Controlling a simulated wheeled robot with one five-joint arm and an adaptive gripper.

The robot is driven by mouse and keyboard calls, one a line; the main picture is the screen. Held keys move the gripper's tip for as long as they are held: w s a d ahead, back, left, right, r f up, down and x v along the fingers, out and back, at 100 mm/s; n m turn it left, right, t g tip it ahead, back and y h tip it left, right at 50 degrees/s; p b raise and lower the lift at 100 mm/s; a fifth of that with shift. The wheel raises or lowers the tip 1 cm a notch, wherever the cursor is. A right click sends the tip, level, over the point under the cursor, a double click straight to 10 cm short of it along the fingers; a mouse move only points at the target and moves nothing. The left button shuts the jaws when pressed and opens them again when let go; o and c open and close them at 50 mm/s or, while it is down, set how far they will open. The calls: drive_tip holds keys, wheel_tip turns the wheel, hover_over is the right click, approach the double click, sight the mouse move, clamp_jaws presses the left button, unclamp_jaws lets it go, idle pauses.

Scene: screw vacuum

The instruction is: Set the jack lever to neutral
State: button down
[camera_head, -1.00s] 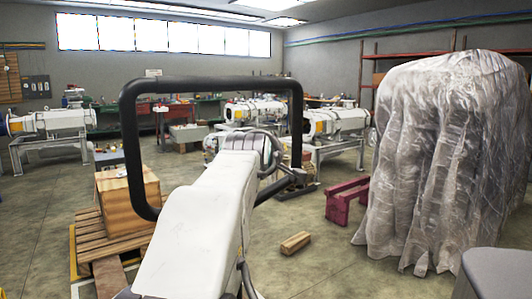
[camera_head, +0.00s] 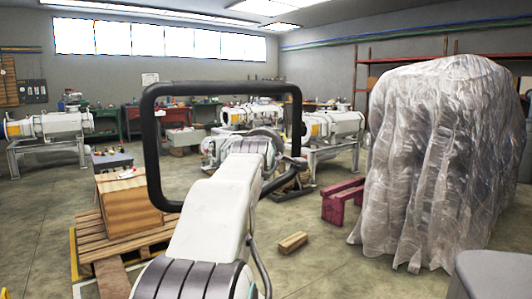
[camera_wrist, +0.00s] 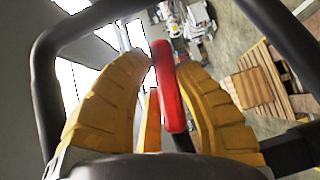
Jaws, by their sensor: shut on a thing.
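The jack's black loop handle (camera_head: 152,150) stands upright in the head view, with my white arm reaching through or in front of it. In the wrist view the handle frame (camera_wrist: 42,95) curves around my gripper (camera_wrist: 165,65). The red jack lever (camera_wrist: 168,90) lies between my two yellow fingers, and they are shut on it. In the head view the lever and my fingers are hidden behind my arm, and the lever's exact setting cannot be told.
A wooden box (camera_head: 128,205) sits on a pallet (camera_head: 85,240) at left. A plastic-covered bulk (camera_head: 435,160) fills the right. A wood block (camera_head: 292,242) and a dark red stand (camera_head: 343,203) are on the floor. Machines line the back.

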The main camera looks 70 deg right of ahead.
drive_tip(key=shift+w+r+n+h+b, duration=0.1)
drive_tip(key=shift+r+n+h+b, duration=0.4)
drive_tip(key=shift+b, duration=0.1)
drive_tip(key=c, duration=0.9)
unclamp_jaws()
drive_tip(key=shift+a, duration=0.1)
drive_tip(key=a, duration=0.4)
drive_tip(key=s+a, duration=0.1)
drive_tip(key=a, duration=0.2)
drive_tip(key=s+a, duration=0.1)
drive_tip(key=a, duration=0.3)
drive_tip(key=shift+a, duration=0.3)
